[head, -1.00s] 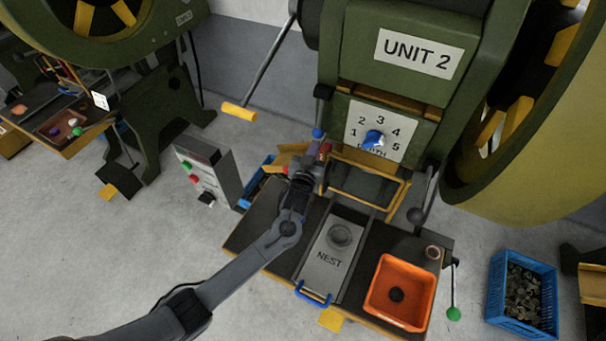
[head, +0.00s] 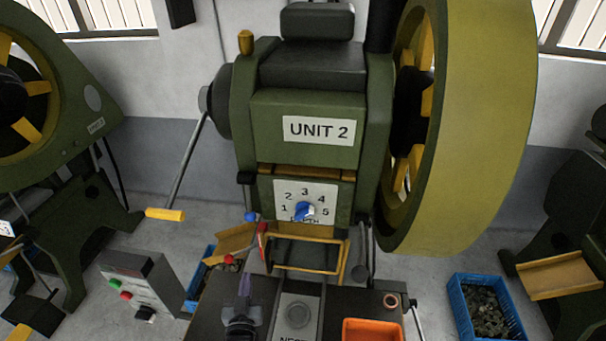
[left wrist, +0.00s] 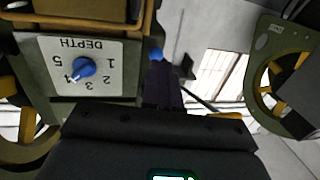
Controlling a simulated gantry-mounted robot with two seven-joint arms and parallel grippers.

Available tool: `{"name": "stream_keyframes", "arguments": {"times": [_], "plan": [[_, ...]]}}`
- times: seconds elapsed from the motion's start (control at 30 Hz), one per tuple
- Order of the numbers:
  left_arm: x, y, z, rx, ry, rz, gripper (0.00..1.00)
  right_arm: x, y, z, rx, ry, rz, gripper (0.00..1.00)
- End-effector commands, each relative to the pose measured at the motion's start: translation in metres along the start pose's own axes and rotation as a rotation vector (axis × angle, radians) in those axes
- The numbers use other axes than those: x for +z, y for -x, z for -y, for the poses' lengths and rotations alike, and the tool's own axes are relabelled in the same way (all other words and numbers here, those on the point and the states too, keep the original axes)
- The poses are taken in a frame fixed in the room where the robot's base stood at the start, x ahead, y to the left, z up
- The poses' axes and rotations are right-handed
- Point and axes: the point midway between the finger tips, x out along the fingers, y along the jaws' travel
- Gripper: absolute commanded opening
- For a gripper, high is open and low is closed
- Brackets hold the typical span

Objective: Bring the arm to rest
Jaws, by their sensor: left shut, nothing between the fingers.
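My left gripper (head: 244,284) is at the bottom of the head view, with slim dark purple fingers pointing up. Its fingers are together with nothing between them. It is over the left part of the dark press table, left of the nest plate (head: 298,314) and well below the blue depth knob (head: 305,211). The fingers also show in the left wrist view (left wrist: 163,84), apart from the knob (left wrist: 83,68), which appears upside down. The knob's white mark points near 4. Most of my left arm is outside the head view. My right gripper is not in view.
The green press marked UNIT 2 (head: 318,130) stands ahead, with a yellow flywheel (head: 480,130) at right. An orange tray (head: 372,330) sits on the table. A blue crate of scrap (head: 487,309) is on the floor at right, a control box (head: 143,284) at left.

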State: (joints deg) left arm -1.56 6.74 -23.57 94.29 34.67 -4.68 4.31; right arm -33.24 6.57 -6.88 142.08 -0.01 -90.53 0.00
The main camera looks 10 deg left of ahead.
Motion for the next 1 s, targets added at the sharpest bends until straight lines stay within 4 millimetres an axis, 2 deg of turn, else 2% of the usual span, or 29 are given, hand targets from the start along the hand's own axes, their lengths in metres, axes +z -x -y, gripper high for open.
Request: {"name": "stream_keyframes", "arguments": {"times": [0.1, 0.17, 0.27, 0.4, 0.57, 0.7, 0.9, 1.0], "plan": [[0.031, 0.021, 0.009, -0.008, -0.011, 0.057, 0.0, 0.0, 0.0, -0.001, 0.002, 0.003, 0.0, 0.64], [0.045, 0.036, 0.018, -0.019, -0.009, 0.085, 0.0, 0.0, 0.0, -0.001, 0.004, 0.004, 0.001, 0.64], [0.055, 0.065, 0.031, -0.017, 0.013, 0.135, 0.0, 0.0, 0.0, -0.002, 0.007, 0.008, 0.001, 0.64], [0.066, 0.111, 0.043, 0.027, 0.047, 0.33, 0.0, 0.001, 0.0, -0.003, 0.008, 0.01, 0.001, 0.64], [0.064, 0.162, 0.047, 0.11, 0.03, 0.585, 0.0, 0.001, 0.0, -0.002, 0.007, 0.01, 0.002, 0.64], [0.049, 0.207, 0.049, 0.189, -0.037, 0.799, 0.0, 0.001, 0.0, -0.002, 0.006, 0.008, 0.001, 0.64], [0.025, 0.252, 0.055, 0.261, -0.165, 1.017, 0.0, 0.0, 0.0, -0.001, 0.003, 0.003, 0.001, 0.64], [0.027, 0.276, 0.058, 0.285, -0.23, 1.139, 0.0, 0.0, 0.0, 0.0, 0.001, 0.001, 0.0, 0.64]]}}
